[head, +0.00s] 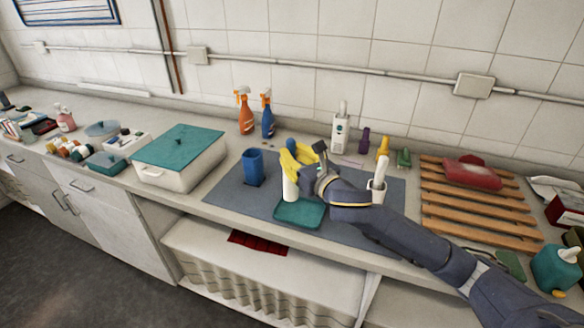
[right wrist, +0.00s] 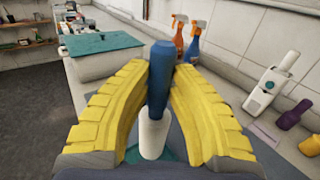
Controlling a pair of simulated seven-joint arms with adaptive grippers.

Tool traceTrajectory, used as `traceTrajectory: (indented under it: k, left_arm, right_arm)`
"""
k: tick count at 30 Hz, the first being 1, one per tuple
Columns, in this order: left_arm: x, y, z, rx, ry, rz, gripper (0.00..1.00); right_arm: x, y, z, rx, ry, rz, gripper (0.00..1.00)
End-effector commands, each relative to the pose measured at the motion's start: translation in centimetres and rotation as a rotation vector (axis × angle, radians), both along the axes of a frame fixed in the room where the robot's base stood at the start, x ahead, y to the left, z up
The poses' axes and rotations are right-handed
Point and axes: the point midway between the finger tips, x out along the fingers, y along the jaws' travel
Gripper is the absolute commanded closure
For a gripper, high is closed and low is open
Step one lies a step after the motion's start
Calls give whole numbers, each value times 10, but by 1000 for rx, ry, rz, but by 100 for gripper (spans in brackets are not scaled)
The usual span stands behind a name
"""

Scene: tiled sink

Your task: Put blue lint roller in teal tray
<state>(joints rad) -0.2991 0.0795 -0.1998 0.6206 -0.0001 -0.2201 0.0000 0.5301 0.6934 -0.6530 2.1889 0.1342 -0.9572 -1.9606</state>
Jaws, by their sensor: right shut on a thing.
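The blue lint roller has a blue handle and a white roll (head: 290,188); its blue handle (right wrist: 160,68) stands between the yellow fingers in the right wrist view. My right gripper (head: 296,160) is shut on the handle and holds the roller about upright, white roll down. The teal tray (head: 299,214) lies on the grey mat at its front edge. The white roll's lower end is at the tray's back left part in the head view; I cannot tell whether it touches. A bit of teal shows beside the roll in the wrist view. My left gripper is not in view.
A blue cup (head: 252,168) stands on the grey mat (head: 225,195) left of the tray. A white bin with a teal lid (head: 180,145) is further left. Orange and blue spray bottles (head: 267,115) stand behind. A wooden rack (head: 478,205) is at the right.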

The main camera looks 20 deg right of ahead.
Motion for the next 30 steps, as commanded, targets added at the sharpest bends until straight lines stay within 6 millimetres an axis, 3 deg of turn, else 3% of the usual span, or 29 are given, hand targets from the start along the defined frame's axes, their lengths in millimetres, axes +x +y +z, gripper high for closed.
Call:
traceTrajectory:
  k: [15,29,30]
  left_arm:
    - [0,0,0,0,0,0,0]
    - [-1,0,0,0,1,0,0]
    - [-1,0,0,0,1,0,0]
  right_arm:
    - [0,0,-42,0,1,-2,100]
    - [0,0,-46,0,0,0,100]
    - [0,0,-46,0,0,-1,77]
